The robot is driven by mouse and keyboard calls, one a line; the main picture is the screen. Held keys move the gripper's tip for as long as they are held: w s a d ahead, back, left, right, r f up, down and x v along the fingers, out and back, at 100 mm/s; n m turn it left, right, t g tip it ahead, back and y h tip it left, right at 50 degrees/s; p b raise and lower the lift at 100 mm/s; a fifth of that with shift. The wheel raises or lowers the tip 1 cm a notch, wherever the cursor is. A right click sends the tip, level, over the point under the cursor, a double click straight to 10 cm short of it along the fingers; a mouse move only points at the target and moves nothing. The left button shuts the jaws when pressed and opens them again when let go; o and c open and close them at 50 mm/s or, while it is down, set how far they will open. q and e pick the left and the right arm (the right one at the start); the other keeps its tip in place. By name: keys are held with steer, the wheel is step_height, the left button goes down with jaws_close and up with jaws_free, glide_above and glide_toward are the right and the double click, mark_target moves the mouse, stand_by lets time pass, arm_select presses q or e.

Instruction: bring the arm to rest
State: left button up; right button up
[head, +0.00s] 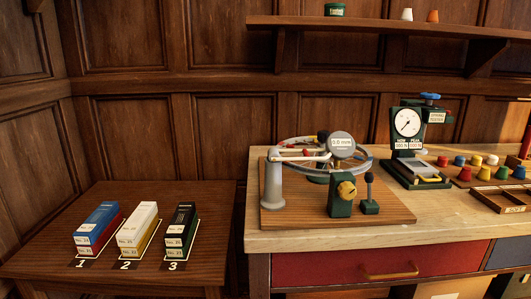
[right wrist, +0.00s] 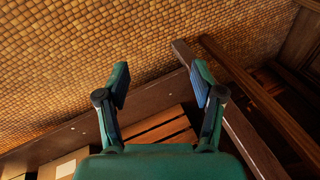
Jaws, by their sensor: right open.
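My right gripper (right wrist: 160,85) shows in the right wrist view. Its two green fingers with dark blue pads stand well apart, and nothing is between them. Beyond the fingers are a brown tiled surface (right wrist: 120,40) and dark wooden beams (right wrist: 235,115). The gripper does not appear to touch any of these. Neither of my arms shows in the head view, and my left gripper is in no frame.
In the head view, a low table (head: 50,225) at left bears blue (head: 98,224), white (head: 138,225) and black (head: 180,225) boxes. The workbench (head: 440,215) holds a ring apparatus (head: 272,185), a dial tester (head: 408,125) and coloured knobs. In the right wrist view, wooden slats (right wrist: 160,128) lie behind the gripper.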

steer(key=s+a+g, duration=0.1)
steer(key=s+a, duration=0.1)
steer(key=s, duration=0.2)
step_height(320, 180, up, 19)
steer(key=p, duration=1.9)
steer(key=shift+s+n+g+y, duration=0.3)
steer(key=shift+n+g+y, duration=0.1)
